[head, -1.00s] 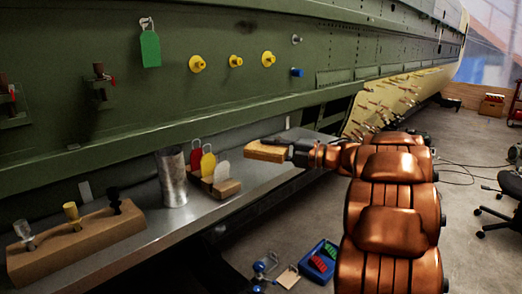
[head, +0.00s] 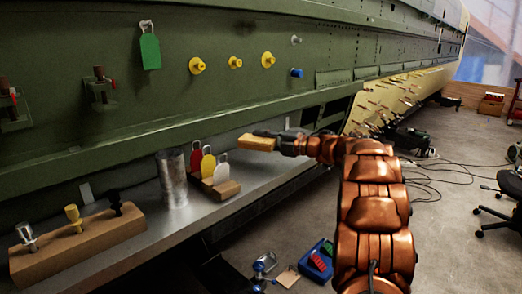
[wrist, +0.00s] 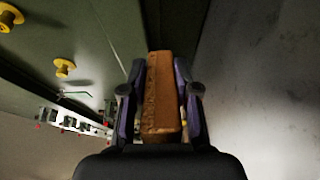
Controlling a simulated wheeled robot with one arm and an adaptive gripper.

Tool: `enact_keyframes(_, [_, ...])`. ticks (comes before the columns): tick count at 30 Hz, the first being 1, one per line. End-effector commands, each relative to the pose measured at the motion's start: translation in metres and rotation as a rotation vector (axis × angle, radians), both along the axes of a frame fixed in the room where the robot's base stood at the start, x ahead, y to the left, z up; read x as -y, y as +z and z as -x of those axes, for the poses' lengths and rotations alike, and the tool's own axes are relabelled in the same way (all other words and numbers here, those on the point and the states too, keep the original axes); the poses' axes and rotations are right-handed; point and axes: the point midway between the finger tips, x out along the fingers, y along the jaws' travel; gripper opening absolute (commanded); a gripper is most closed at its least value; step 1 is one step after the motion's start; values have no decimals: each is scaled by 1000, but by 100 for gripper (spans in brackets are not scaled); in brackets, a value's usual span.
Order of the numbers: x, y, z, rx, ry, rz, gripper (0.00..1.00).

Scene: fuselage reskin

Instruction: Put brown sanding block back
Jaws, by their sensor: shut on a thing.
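The brown sanding block (head: 257,142) is a tan-brown bar held level in my gripper (head: 283,143), above the back part of the grey metal shelf (head: 262,182). In the wrist view the block (wrist: 161,95) sits lengthwise between the two fingers of my gripper (wrist: 161,88), which are closed on its sides. The block appears clear of the shelf, though the exact height is hard to tell.
On the shelf stand a metal cylinder (head: 172,178), a wooden holder (head: 221,188) with red, yellow and white tags, and a wooden block (head: 75,246) with several pins. The green fuselage panel (head: 120,70) rises behind. A blue tray (head: 316,262) lies on the floor.

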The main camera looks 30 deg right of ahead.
Motion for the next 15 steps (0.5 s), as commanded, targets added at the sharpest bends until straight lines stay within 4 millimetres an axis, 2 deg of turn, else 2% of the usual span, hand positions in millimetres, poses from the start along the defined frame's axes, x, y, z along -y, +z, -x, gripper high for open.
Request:
enact_keyframes(2, [1,-3,-3,0,1,-2,0])
enact_keyframes(9, [0,-35,-2,-4,1,-4,0])
enact_keyframes(15, [0,-36,-2,-1,0,-2,0])
